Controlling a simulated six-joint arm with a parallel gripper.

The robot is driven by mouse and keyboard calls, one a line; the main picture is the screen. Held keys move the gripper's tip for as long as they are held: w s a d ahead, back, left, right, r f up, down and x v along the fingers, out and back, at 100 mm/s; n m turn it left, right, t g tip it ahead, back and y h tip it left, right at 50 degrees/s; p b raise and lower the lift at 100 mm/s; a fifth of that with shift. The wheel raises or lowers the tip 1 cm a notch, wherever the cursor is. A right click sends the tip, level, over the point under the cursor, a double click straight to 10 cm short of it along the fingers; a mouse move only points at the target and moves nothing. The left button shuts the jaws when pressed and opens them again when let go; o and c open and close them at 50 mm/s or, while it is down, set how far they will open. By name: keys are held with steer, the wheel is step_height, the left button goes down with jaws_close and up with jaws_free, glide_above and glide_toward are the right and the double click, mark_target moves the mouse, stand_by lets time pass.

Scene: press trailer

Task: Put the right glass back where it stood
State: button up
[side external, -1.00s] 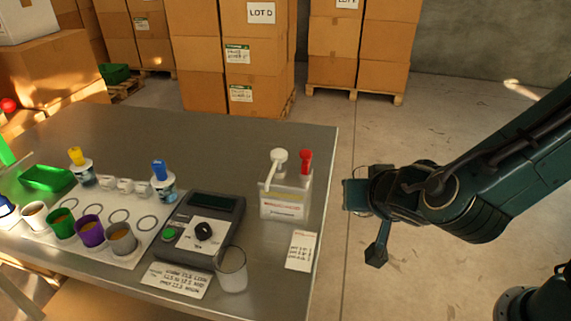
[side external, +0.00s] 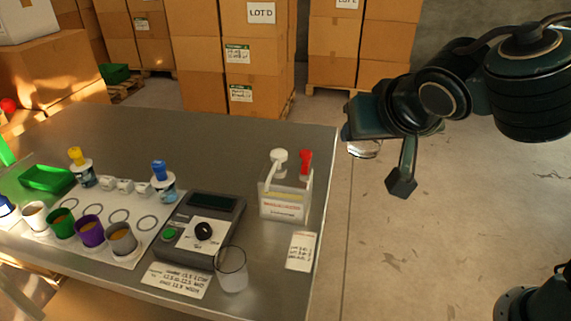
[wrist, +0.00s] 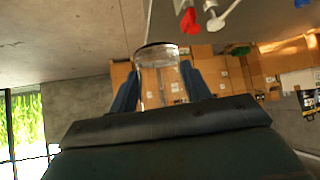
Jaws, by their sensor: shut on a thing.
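My gripper (side external: 366,128) is beyond the right edge of the table, above the floor. It is shut on a clear glass (side external: 365,149), which shows only partly below the gripper in the side view. In the wrist view the held glass (wrist: 162,84) sits between the two blue fingers, and it looks empty. A second clear glass (side external: 231,268) stands upright on the table at the front right corner of the grey device. I cannot tell from these frames where the held glass stood before.
The grey device (side external: 203,228) with a dial stands on the table (side external: 210,140). A dispenser (side external: 286,190) with white and red tops stands near the right edge, beside a paper note (side external: 301,251). Several cups line a white mat (side external: 128,237) with printed rings. Stacked boxes stand behind.

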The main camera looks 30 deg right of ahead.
steer(key=w+a+f+n+g+y, duration=0.1)
steer(key=w+a+f+n+y, duration=0.15)
steer(key=a+n+y, duration=0.95)
steer(key=s+a+r+n+g+y, duration=0.1)
steer(key=s+a+r+n+g, duration=0.3)
steer(key=n, duration=0.4)
steer(key=shift+g, duration=0.5)
steer(key=f, duration=1.4)
steer(key=d+f, duration=0.1)
steer(key=f, duration=0.6)
steer(key=shift+d+f, duration=0.1)
steer(key=shift+f, duration=0.25)
steer(key=shift+f, duration=0.1)
steer(key=shift+f, duration=1.8)
steer(key=shift+f, duration=0.1)
